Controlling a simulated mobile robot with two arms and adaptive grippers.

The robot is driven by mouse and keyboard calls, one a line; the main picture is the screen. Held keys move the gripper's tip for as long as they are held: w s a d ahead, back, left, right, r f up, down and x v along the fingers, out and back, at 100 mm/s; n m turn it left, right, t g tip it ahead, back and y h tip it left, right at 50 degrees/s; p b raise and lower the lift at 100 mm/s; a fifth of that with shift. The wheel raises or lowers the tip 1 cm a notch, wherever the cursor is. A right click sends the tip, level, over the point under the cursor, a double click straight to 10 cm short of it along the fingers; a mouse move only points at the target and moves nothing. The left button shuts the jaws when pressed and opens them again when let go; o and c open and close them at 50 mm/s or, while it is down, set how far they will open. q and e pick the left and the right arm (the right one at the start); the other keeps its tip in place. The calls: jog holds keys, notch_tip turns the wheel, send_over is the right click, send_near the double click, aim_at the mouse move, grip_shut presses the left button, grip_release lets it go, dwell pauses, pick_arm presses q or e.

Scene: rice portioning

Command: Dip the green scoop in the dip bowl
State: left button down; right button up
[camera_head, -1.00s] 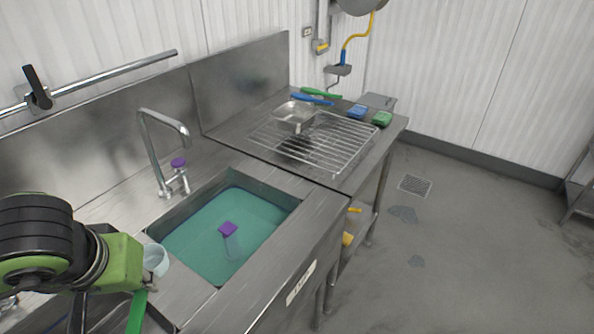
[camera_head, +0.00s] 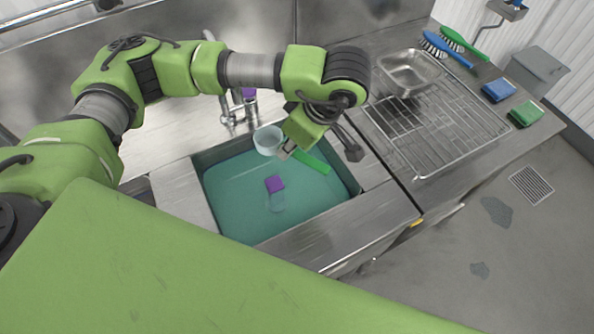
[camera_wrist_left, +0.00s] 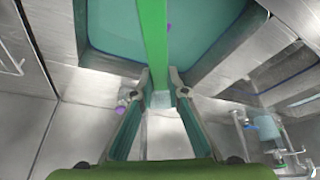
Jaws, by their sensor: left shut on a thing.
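My left gripper (camera_head: 290,148) is over the back edge of the sink basin, shut on the green scoop. The scoop's green handle (camera_head: 312,162) sticks out to the right of the fingers, and a pale translucent cup (camera_head: 268,140), apparently its bowl, shows to their left. In the left wrist view the green handle (camera_wrist_left: 153,35) runs up from between the fingers (camera_wrist_left: 162,88). No separate dip bowl stands out; the basin (camera_head: 225,232) holds teal water, and the scoop appears above it. My right gripper is not in view.
A purple-ended clear utensil (camera_head: 275,184) lies in the water. The tap stands behind the basin. To the right are a wire rack (camera_head: 440,135), a metal pan (camera_head: 410,72), brushes (camera_head: 447,50), a blue sponge (camera_head: 498,90) and a green sponge (camera_head: 525,113).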

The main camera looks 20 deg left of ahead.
aim_at(299, 156)
pick_arm(q)
jog(key=f+n+g+p, duration=0.1)
jog(key=n, duration=0.2)
jog(key=s+d+f+n+g+p, duration=0.1)
jog(key=n, duration=0.2)
jog(key=f+n+g+p, duration=0.1)
jog(key=n, duration=0.2)
jog(key=shift+s+d+f+g+h, duration=0.2)
jog(key=shift+s+d+g+h, duration=0.1)
jog(key=shift+s+g, duration=0.1)
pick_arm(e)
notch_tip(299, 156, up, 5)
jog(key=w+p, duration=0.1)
pick_arm(q)
jog(key=f+n+b, duration=0.2)
jog(key=f+b, duration=0.4)
jog(key=f, duration=0.2)
jog(key=s+d+f+n+g+h+b, duration=0.1)
jog(key=f+n+b, duration=0.1)
jog(key=f+b, duration=0.4)
jog(key=s+f+n+b, duration=0.1)
jog(key=f+n+b, duration=0.1)
jog(key=f+b, duration=0.4)
notch_tip(299, 156, down, 6)
jog(key=shift+d+r+h, duration=0.15)
jog(key=shift+h, duration=0.25)
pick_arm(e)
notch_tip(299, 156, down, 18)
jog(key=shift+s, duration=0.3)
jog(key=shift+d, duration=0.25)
